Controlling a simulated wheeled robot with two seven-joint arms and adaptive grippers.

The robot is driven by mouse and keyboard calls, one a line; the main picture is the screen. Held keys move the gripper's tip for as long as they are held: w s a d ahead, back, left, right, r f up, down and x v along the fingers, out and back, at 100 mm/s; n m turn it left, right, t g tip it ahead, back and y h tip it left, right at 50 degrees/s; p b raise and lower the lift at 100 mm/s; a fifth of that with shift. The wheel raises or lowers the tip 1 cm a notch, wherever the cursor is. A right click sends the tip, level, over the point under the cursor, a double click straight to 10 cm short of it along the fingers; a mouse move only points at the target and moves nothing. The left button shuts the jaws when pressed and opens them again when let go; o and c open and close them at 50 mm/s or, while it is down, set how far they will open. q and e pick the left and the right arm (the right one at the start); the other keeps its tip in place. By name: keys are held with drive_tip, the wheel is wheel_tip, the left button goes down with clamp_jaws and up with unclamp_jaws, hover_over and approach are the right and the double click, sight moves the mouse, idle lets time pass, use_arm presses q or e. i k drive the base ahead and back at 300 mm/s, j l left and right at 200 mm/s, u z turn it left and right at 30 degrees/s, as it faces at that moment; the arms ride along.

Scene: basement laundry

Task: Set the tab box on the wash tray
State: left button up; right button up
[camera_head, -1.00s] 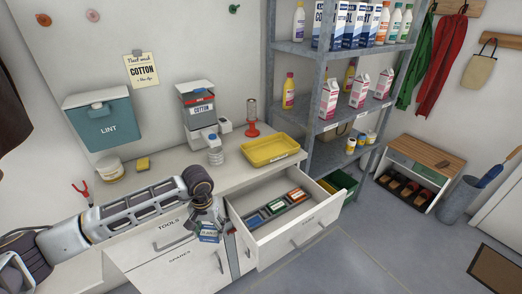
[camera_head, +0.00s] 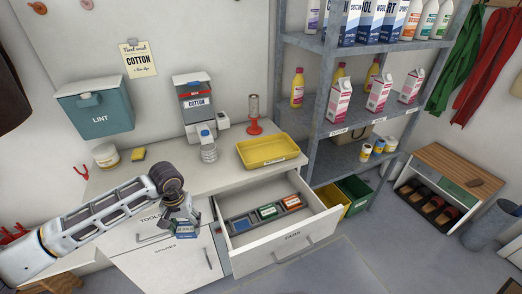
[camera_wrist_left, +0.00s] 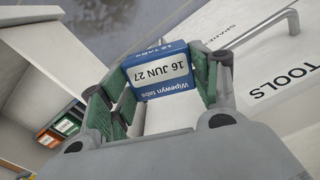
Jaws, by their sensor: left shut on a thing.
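My left gripper (camera_head: 183,226) is shut on the tab box (camera_head: 186,229), in front of the cabinet and left of the open drawer. In the left wrist view, the blue and white tab box (camera_wrist_left: 158,74) reads "Wipewyn tabs" and "16 JUN 27" and sits between the green finger pads of my left gripper (camera_wrist_left: 160,88). A yellow tray (camera_head: 268,162) stands on the counter behind the drawer, apart from the box; it looks empty, and I cannot read its front label. My right gripper is not in view.
The open drawer (camera_head: 285,250) holds a rack with blue, green and orange boxes (camera_head: 267,212). Metal shelving (camera_head: 310,110) rises at the tray's right.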

sight(282, 149)
drive_tip(key=i+l+u, duration=0.25)
drive_tip(key=l, duration=0.25)
drive_tip(key=l+u, duration=0.25)
drive_tip(key=l, duration=0.25)
drive_tip(key=l+u, duration=0.25)
drive_tip(key=l, duration=0.25)
drive_tip(key=l+u, duration=0.3)
drive_tip(key=l, duration=0.7)
drive_tip(key=k+l+u, duration=0.1)
drive_tip(key=l+u, duration=0.2)
drive_tip(key=l, duration=0.7)
